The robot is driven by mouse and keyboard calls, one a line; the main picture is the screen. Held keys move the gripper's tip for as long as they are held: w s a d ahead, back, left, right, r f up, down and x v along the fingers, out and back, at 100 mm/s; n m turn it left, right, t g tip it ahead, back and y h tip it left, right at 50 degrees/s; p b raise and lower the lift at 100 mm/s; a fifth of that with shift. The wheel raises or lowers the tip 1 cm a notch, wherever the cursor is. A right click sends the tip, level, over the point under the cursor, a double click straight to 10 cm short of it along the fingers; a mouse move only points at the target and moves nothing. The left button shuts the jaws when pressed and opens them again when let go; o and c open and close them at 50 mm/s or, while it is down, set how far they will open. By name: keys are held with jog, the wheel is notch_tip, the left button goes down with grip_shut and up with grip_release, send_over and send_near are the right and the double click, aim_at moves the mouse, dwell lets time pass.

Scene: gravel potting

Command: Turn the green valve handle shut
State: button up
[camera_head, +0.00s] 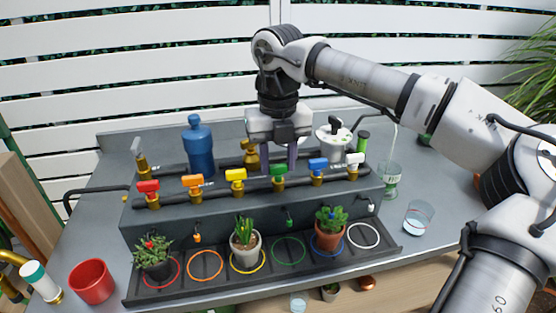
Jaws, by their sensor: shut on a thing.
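The green valve handle (279,169) sits on a brass valve on the dark pipe along the top of the grey rack, between the yellow handle (236,174) and the blue handle (318,163). It lies roughly along the pipe, like the handles beside it. My gripper (279,166) points down from above, with one finger on each side of the green handle, and is shut on it. The fingertips are partly hidden by the handle and pipe.
Red (148,187), orange (193,180) and white (355,158) handles share the pipe. A blue bottle (199,148) stands behind. Potted plants and coloured rings occupy the front tray (210,290). A red cup (91,281) is at left, a clear glass (418,218) at right.

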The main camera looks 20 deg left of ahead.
aim_at(278, 165)
jog(key=shift+m, duration=0.3)
jog(key=o, duration=1)
notch_tip(278, 165, up, 14)
jog(key=shift+f+p, duration=0.1)
jog(key=shift+p, duration=0.3)
